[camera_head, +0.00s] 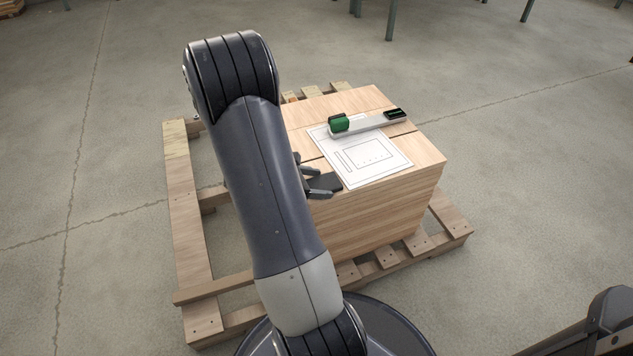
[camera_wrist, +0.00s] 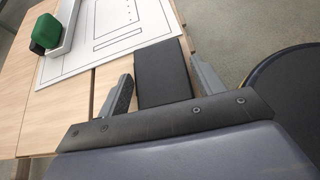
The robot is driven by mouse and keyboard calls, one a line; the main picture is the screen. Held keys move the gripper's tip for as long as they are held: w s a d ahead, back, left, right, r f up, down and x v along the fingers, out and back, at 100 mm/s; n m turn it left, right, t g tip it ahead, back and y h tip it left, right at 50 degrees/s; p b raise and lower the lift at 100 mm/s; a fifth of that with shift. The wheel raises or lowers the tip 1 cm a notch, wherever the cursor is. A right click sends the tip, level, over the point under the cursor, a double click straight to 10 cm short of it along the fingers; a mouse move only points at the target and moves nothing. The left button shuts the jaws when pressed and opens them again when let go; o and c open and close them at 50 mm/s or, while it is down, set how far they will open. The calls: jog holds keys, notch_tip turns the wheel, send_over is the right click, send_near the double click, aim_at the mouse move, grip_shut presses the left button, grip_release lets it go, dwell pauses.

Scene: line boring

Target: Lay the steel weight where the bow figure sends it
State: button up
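The steel weight appears to be the flat dark block (camera_head: 326,182) near the left front edge of the wooden box top, beside a printed sheet (camera_head: 365,156). In the wrist view the dark block (camera_wrist: 162,75) lies between the two fingers of my gripper (camera_wrist: 160,68). The fingers are spread, with narrow strips of wood showing beside the block, so they look open around it. My gripper in the head view (camera_head: 310,179) is partly hidden by my arm. The sheet shows a rectangular outline drawing; I cannot make out a bow figure.
A grey bar tool (camera_head: 370,124) with a green block (camera_head: 339,123) and a black end lies across the sheet's far edge. The wooden box (camera_head: 405,190) stands on a pallet (camera_head: 190,250). Bare wood shows right of the sheet. Metal legs (camera_head: 391,20) stand behind.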

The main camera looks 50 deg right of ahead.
jog(key=shift+o, duration=1.3)
jog(key=shift+r, duration=0.1)
jog(key=shift+a+r, duration=0.1)
jog(key=shift+r, duration=0.2)
jog(key=p+v, duration=0.3)
jog(key=v, duration=0.8)
jog(key=shift+w+a+p, duration=0.2)
jog(key=shift+a+p, duration=0.1)
jog(key=shift+p, duration=0.1)
